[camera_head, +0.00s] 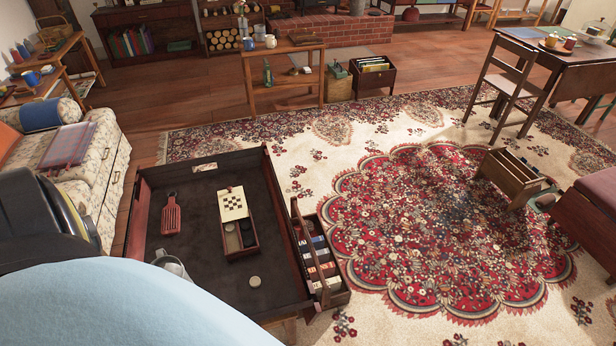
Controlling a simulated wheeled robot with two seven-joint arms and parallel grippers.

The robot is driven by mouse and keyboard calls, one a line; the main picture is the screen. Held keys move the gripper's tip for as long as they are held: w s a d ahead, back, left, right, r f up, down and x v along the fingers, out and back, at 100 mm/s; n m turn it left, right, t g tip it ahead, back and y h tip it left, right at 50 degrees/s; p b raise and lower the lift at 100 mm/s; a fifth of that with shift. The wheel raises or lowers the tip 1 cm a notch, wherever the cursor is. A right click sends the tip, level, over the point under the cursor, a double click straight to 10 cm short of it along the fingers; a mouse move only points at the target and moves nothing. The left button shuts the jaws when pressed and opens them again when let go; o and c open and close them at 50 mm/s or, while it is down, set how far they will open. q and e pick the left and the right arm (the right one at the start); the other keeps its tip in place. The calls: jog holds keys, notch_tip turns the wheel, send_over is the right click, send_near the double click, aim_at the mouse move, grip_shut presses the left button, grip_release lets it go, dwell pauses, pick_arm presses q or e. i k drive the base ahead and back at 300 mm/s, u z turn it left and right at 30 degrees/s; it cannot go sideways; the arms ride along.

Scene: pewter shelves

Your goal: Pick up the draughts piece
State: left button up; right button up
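A small pale round draughts piece (254,281) lies flat on the dark bed of a low wooden tray table (190,255), near its front right. A small open wooden box (241,252) stands behind it, with dark and light pieces in its compartments. The box's lid (233,203) carries a chequered board pattern. Neither of my grippers shows, and nothing touches the loose piece.
A reddish slotted paddle (171,215) and a grey mug-like object (172,264) are on the tray table. A rack of small boxes (320,262) adjoins its right side. A patterned sofa (98,165) stands left. Open rug (440,230) lies to the right.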

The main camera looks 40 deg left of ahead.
aim_at(255, 282)
jog(key=z, duration=0.4)
jog(key=i, duration=0.75)
jog(key=u, duration=3.35)
